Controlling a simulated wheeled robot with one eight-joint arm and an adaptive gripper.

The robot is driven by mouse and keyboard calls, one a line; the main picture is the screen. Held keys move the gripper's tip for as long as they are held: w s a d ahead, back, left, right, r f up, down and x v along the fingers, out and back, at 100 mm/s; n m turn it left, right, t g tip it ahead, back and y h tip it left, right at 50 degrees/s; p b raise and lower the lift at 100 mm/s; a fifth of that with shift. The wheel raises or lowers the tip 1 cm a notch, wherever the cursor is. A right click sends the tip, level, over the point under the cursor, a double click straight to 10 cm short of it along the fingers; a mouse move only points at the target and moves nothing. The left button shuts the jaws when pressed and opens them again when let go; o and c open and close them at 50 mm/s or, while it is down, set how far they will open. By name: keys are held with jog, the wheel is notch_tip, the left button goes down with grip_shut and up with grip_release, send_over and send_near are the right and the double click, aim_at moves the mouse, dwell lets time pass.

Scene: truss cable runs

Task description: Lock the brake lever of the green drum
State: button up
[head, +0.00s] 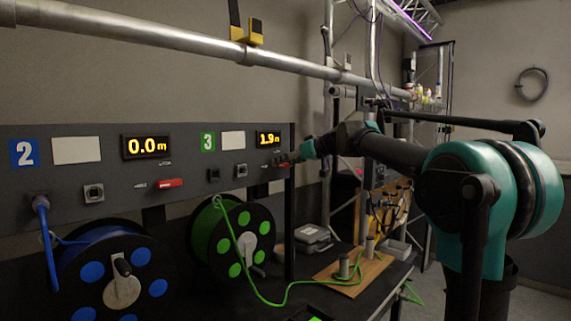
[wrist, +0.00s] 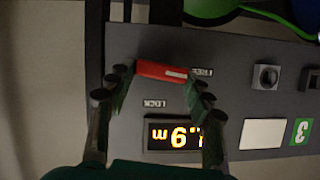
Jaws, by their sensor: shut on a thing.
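The red brake lever (wrist: 160,70) of the green drum lies roughly level on the grey panel in the wrist view. A FREE label is close to its right end, and a LOCK label is between it and the display. My gripper (wrist: 158,80) is shut on the lever, one finger at each end. In the head view my gripper (head: 288,159) is at the panel below the right display and hides most of this lever. The green drum (head: 232,240) sits below, its green cable (head: 247,265) running out over the table.
The green section's display (head: 268,139) reads 1.9 m. The blue drum (head: 112,275) is at left, with another red lever (head: 170,183) above it. A metal pipe (head: 190,45) crosses above the panel. A wooden board (head: 352,275) with metal posts lies on the table.

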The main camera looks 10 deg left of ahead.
jog(key=shift+w+d+f+m+g+y, duration=0.2)
jog(key=shift+m+g+y, duration=0.25)
jog(key=shift+m+y, duration=1.1)
jog(key=shift+w+d+f+m+g+y, duration=0.2)
jog(key=shift+m+g+y, duration=0.3)
jog(key=shift+m, duration=2.1)
jog(key=shift+w+d+f+m+g+y, duration=0.15)
jog(key=shift+m+g+y, duration=0.3)
jog(key=shift+m+y, duration=1.1)
jog(key=shift+m+h, duration=0.5)
jog(key=shift+m, duration=0.1)
jog(key=o, duration=1.1)
jog(key=shift+o, duration=0.2)
jog(key=v, duration=1.2)
jog(key=shift+w, duration=0.1)
